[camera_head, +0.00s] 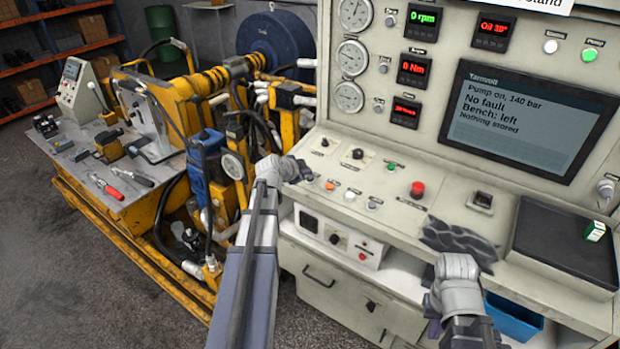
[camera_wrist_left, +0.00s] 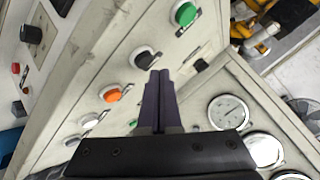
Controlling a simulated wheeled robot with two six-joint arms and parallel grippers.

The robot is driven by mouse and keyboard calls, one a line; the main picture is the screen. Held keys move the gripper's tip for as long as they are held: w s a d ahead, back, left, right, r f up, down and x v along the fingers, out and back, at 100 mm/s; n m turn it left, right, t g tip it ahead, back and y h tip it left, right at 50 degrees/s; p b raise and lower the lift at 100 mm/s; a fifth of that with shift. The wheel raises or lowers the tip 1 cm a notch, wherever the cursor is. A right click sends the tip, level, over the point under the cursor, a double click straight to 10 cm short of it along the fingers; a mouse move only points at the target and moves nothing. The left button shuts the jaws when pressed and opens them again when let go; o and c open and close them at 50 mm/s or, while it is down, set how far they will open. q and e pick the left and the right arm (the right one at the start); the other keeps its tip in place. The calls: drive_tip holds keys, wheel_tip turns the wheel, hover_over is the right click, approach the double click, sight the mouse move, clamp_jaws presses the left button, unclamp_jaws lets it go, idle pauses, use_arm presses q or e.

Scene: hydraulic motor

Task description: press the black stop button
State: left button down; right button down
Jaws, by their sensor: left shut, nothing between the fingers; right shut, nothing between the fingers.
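A black button (camera_wrist_left: 143,58) with a light ring is on the sloping cream control panel in the left wrist view, between a green button (camera_wrist_left: 185,13) and an orange button (camera_wrist_left: 110,94). My left gripper (camera_wrist_left: 160,76) is shut and empty, its fingertips close beside the black button. I cannot tell whether they touch it. In the head view my left gripper (camera_head: 292,168) is at the panel's left end and hides that spot; the orange button (camera_head: 329,185) shows just right of it. My right gripper (camera_head: 455,270) is low in front of the console, its fingers mostly hidden.
A red mushroom button (camera_head: 417,188) and black knobs (camera_head: 357,153) stand on the panel. A screen (camera_head: 530,118) reads "Pump on, 140 bar" and "No fault". A black tray (camera_head: 565,240) lies at right. The yellow bench (camera_head: 185,100) with hoses is close on the left.

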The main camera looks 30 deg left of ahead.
sight(305, 185)
use_arm(q)
drive_tip(key=shift+f, duration=0.15)
drive_tip(key=shift+w+f+b, duration=0.1)
drive_tip(key=shift+f+b, duration=0.15)
drive_tip(key=shift+b, duration=0.2)
drive_tip(key=shift+f+b, duration=0.35)
drive_tip(key=shift+f, duration=0.05)
idle(0.7)
drive_tip(key=shift+r, duration=0.15)
drive_tip(key=shift+r+p, duration=0.7)
drive_tip(key=shift+p, duration=0.1)
drive_tip(key=r+p, duration=0.2)
drive_tip(key=s+r+p, duration=0.1)
drive_tip(key=r+p, duration=0.2)
drive_tip(key=shift+f, duration=0.1)
idle(0.4)
